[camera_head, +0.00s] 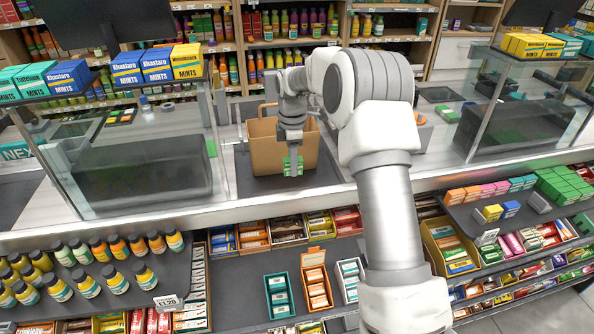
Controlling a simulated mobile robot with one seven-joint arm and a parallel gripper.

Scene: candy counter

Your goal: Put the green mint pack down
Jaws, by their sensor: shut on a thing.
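The green mint pack (287,166) is a small green box held between the fingers of my gripper (293,168), which points straight down. My gripper is shut on it. The pack shows in front of the brown paper bag (266,152) with a handle, which stands on a dark mat (243,187) on the counter. Whether the pack touches the bag or the mat cannot be told from this view. My gripper hides part of the pack and the bag's right part.
Glass screens (216,125) stand on the counter left and right of the bag. Yellow and blue mint boxes (157,65) sit on the left screen's top. Bottles (112,250) and candy trays (279,295) fill the shelves below. The mat's front and right parts are bare.

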